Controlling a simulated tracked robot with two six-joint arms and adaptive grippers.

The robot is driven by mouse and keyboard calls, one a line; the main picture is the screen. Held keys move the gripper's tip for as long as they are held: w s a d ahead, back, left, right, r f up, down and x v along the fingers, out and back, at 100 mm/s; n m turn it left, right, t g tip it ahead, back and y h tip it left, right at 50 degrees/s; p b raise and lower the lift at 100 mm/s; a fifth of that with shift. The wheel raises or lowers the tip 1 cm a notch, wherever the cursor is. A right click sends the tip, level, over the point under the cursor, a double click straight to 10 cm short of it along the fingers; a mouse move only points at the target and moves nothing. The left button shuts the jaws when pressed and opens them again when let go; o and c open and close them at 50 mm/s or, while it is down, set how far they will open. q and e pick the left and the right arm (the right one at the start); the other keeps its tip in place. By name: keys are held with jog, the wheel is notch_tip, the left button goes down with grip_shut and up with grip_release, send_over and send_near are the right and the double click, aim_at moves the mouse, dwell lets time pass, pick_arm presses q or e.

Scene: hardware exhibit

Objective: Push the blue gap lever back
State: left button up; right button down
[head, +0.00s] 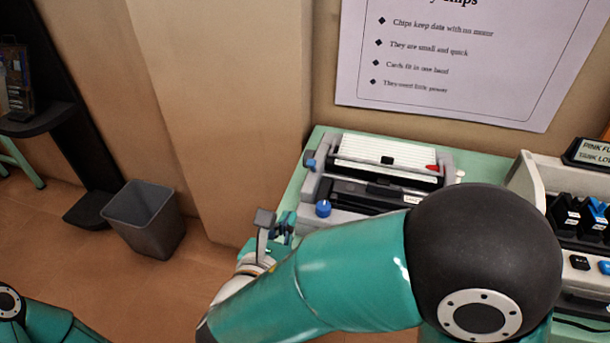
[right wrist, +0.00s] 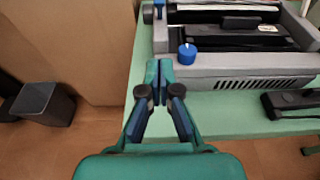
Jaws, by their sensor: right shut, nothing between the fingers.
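A grey typewriter-like machine (head: 360,217) stands on a green table. It has a round blue knob with a white mark (head: 323,208) at its front left, and a smaller blue part (head: 310,160) on its left end farther back. I cannot tell for sure which one is the gap lever. In the right wrist view, the blue knob (right wrist: 187,54) is ahead and right of my right gripper (right wrist: 159,78), whose fingers are together and empty. In the head view, my right gripper (head: 274,222) is left of the knob, apart from it. My left gripper is out of view.
The green table (right wrist: 225,108) ends just left of the machine. A grey bin (head: 146,219) stands on the floor at left. A black device (right wrist: 290,102) lies right. Another machine with black and blue switches (head: 530,183) stands at far right. A wall poster (head: 450,65) hangs behind.

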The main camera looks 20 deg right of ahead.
jog(key=shift+w, duration=0.1)
send_near(312, 168)
jog(key=f, duration=0.1)
jog(key=w+f, duration=0.1)
jog(key=d+f, duration=0.1)
jog(key=f, duration=0.1)
jog(key=shift+w+p, duration=0.35)
jog(key=shift+p, duration=0.05)
jog(key=w+d, duration=0.1)
jog(key=w+r+p, duration=0.1)
jog(key=shift+w+d+r, duration=0.2)
jog(key=shift+w+d, duration=0.15)
jog(key=shift+w, duration=0.05)
jog(key=shift+w+d+r, duration=0.2)
jog(key=shift+w+d, duration=0.05)
jog(key=shift+w, duration=0.2)
jog(key=shift+d+r+p, duration=0.1)
jog(key=shift+p, duration=0.2)
